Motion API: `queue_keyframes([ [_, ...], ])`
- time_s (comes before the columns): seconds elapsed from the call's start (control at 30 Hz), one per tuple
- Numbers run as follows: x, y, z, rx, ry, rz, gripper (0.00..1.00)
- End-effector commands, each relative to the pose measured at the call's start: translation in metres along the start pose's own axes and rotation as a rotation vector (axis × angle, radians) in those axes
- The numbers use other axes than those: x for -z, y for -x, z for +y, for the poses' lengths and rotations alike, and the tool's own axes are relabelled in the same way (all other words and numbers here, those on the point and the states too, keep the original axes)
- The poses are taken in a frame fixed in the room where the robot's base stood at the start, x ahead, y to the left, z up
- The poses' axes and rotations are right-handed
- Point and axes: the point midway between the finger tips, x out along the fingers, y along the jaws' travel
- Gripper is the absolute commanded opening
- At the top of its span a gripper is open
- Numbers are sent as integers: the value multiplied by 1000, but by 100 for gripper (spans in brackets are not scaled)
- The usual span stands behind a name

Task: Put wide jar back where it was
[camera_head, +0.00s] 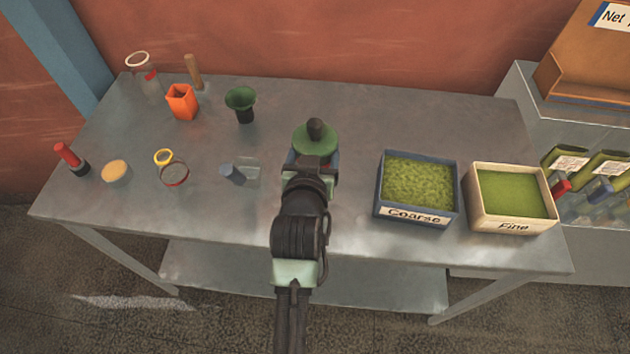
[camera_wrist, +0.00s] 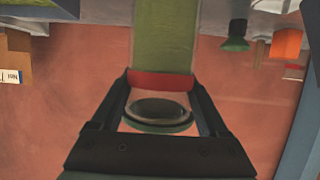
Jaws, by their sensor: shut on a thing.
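The wide jar is a clear vessel with green contents and a red band; it shows in the wrist view (camera_wrist: 163,45). My gripper (camera_head: 315,166) is shut around it, with one finger on each side in the wrist view (camera_wrist: 160,105). A round green piece with a dark knob (camera_head: 316,141) shows above my gripper in the head view. A dark round shape with a greenish rim lies just past the red band in the wrist view. My gripper hides most of the jar from the head view. I cannot tell whether the jar's base touches the table.
The grey table (camera_head: 330,105) bears a Coarse tray (camera_head: 415,222) and a Fine tray (camera_head: 512,227) at right. A green funnel (camera_head: 241,98), orange cup (camera_head: 182,102), clear jar (camera_head: 150,88) and several small items stand left. The back middle is clear.

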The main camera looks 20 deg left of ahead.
Motion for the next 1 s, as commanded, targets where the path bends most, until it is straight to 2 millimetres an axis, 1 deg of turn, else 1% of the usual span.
queue_keyframes([
  [0.1,-16,-6,0,0,0,1,24],
  [0.27,-29,-12,0,0,0,2,24],
  [0.4,-50,-20,0,0,0,0,24],
  [0.5,-59,-24,0,0,0,3,24],
  [0.77,-60,-25,0,0,0,6,24],
  [0.93,-65,-27,0,0,-1,5,24],
  [0.97,-65,-26,0,0,0,2,83],
  [1.0,-65,-26,0,0,0,2,90],
])
